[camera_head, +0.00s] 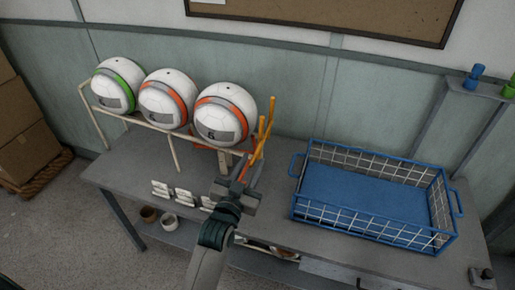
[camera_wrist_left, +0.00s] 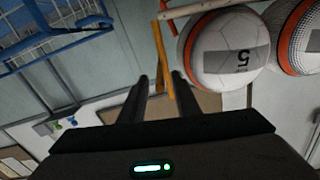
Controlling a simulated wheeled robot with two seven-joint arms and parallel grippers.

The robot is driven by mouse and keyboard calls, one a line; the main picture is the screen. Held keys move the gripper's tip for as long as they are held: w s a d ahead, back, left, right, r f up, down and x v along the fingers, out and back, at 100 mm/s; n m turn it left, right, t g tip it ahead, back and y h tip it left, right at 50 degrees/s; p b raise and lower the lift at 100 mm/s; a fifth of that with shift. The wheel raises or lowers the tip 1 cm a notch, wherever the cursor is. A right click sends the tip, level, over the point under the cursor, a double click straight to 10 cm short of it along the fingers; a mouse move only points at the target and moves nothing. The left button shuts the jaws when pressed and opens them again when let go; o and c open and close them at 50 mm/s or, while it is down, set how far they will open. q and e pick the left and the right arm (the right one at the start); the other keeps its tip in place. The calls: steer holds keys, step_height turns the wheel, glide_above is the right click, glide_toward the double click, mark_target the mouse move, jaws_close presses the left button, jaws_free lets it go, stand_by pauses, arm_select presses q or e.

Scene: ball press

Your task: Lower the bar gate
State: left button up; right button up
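The bar gate (camera_head: 264,128) is a pair of thin yellow-orange bars at the right end of the ball rack. One bar stands steeply upright and crosses another near the rightmost ball. My left gripper (camera_head: 248,174) is just below and in front of these bars. In the left wrist view the two dark fingers (camera_wrist_left: 160,77) are apart, with a yellow bar (camera_wrist_left: 164,62) showing in line with the gap between them. I cannot tell whether the fingers touch it. My right gripper is not in view.
Several white balls with coloured bands, such as the rightmost one (camera_head: 225,113), rest on the pale rack (camera_head: 174,153). A blue wire basket (camera_head: 372,232) stands on the grey table (camera_head: 130,172) to the right. Blue and green knobs (camera_head: 474,77) top a stand at far right.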

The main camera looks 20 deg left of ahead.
mark_target(257, 150)
arm_select(q)
steer(key=w+p, duration=0.1)
steer(key=w, duration=0.5)
steer(key=shift+d, duration=0.1)
steer(key=shift+s, duration=0.1)
jaws_close()
